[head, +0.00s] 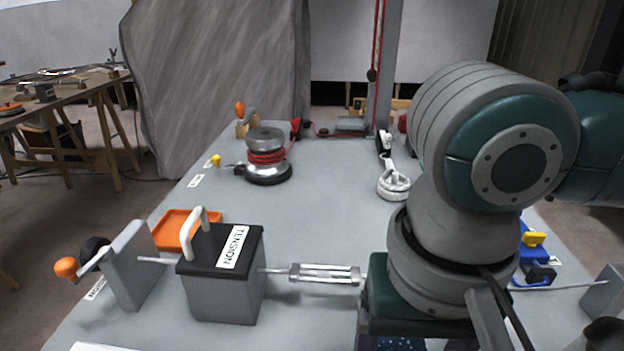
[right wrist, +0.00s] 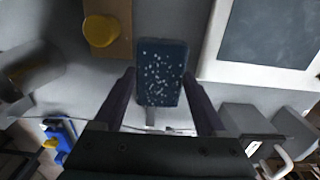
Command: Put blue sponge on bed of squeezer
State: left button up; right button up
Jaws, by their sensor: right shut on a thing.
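The blue sponge (right wrist: 160,72), dark with pale specks, is gripped between the two fingers of my right gripper (right wrist: 160,98) in the right wrist view. Part of the speckled sponge shows at the bottom edge of the head view (head: 400,344), below my right arm. My right gripper is mostly hidden there by its arm. I cannot clearly identify the squeezer or its bed. A brown block with a round yellow knob (right wrist: 101,30) lies beyond the sponge, to its upper left in the right wrist view. My left gripper is not in view.
A grey TENSION box (head: 222,285) stands on the grey table, joined by a rod to a turnbuckle (head: 325,274). An orange tray (head: 172,228) lies behind it. A blue device with a yellow part (head: 534,239) is at right. A white-framed dark panel (right wrist: 268,32) lies near the sponge.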

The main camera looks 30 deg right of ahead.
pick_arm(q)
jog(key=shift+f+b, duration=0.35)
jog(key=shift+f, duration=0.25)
pick_arm(e)
notch_tip(320, 180, down, 4)
jog(key=shift+r, duration=0.1)
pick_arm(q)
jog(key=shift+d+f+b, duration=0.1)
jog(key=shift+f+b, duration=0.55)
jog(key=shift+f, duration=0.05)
pick_arm(e)
notch_tip(320, 180, down, 4)
jog(key=shift+r, duration=0.1)
jog(key=shift+f, duration=0.25)
jog(key=o, duration=1.1)
jog(key=shift+o, duration=0.2)
